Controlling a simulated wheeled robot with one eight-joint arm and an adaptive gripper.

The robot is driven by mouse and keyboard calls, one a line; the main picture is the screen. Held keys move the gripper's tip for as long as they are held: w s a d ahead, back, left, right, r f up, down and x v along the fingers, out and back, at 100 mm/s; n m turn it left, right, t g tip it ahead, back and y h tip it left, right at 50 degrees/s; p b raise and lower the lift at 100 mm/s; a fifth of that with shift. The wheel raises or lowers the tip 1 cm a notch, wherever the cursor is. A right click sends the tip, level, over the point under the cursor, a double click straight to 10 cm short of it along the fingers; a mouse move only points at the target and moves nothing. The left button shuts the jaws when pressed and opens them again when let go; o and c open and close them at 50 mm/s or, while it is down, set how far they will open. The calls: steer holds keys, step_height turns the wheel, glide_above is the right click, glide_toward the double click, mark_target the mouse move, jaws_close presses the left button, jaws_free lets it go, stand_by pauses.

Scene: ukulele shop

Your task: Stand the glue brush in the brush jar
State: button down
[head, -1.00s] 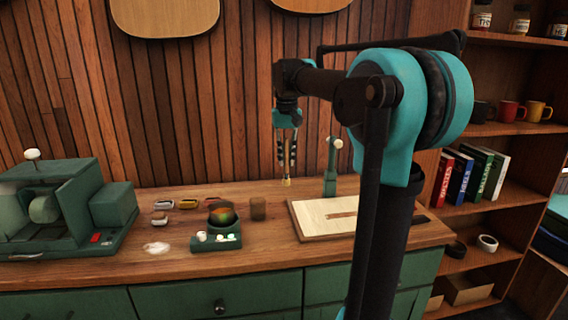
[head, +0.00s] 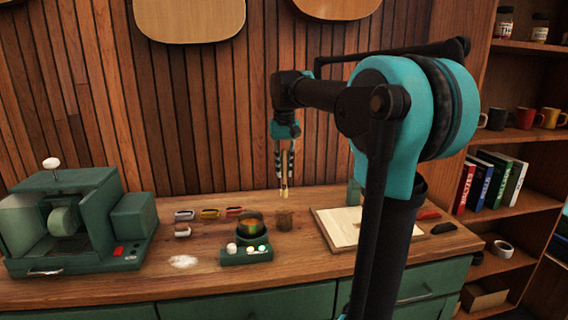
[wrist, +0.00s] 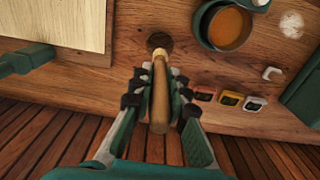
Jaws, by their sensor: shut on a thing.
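My gripper (head: 285,158) is shut on the glue brush (head: 284,188), which hangs upright with its pale tip down. The wrist view shows the brush's wooden handle (wrist: 159,100) between the two fingers (wrist: 160,97). The brush jar (head: 284,220), a small brown cylinder, stands on the bench just below the brush tip. In the wrist view the tip overlaps the near edge of the jar's dark round mouth (wrist: 158,40). The tip looks just above the jar in the head view; whether it is exactly centred I cannot tell.
A glue pot (wrist: 228,27) with amber contents stands on a green base (head: 232,258) close left of the jar. Small coloured clamp-like items (head: 210,213) lie behind it. A pale board (head: 335,222) lies right. A green machine (head: 75,215) stands far left.

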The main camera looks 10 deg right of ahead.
mark_target(285, 189)
steer(key=shift+f, duration=4.35)
steer(key=c, duration=1.4)
jaws_free()
step_height(285, 189, up, 12)
steer(key=shift+s, duration=0.1)
